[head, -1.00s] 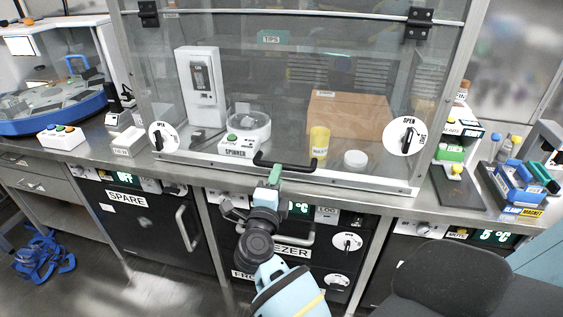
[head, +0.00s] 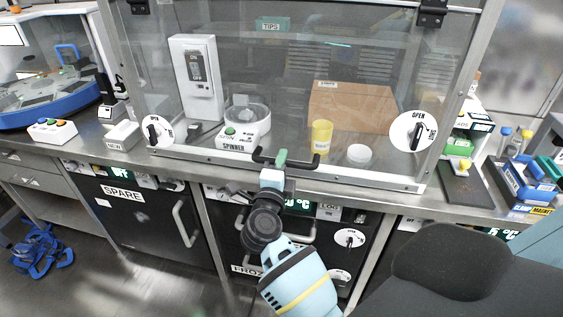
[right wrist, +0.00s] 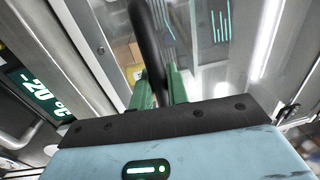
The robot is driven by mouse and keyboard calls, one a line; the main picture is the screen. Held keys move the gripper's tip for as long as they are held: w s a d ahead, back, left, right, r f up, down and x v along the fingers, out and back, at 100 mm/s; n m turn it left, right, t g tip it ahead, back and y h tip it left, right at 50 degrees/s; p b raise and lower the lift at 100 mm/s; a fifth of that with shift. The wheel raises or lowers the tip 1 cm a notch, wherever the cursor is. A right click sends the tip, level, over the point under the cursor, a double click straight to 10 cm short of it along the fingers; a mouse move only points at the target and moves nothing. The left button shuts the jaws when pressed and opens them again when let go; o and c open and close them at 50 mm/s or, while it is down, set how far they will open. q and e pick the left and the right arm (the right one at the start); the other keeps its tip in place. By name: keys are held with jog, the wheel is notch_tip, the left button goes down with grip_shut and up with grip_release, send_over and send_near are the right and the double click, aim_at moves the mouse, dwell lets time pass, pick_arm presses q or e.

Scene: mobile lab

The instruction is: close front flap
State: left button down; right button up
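The front flap (head: 285,75) is a large clear panel in a metal frame, hinged at the top, hanging down over the bench cabinet. Its lower edge appears at or close to the counter; I cannot tell whether it sits fully flush. A black bar handle (head: 310,166) runs along its lower middle. My right gripper (head: 281,157) has green fingers at this handle. In the right wrist view the black handle (right wrist: 148,40) passes between the green fingers (right wrist: 160,88), which seem closed on it. My left gripper is not in view.
Round OPEN dials sit at the flap's left (head: 158,131) and right (head: 413,131). Behind the panel are a spinner (head: 236,137), a yellow cup (head: 321,135) and a cardboard box (head: 350,105).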

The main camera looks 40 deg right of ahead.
grip_shut()
jog(key=w+d+b, duration=0.1)
jog(key=w+d+t+h+b, duration=0.1)
jog(key=d+b, duration=0.1)
jog(key=shift+w+f, duration=0.15)
jog(key=shift+w, duration=0.05)
jog(key=shift+o, duration=1.3)
grip_release()
jog(key=shift+o, duration=1.2)
jog(key=shift+w+d+f, duration=0.15)
jog(key=shift+w+f, duration=0.05)
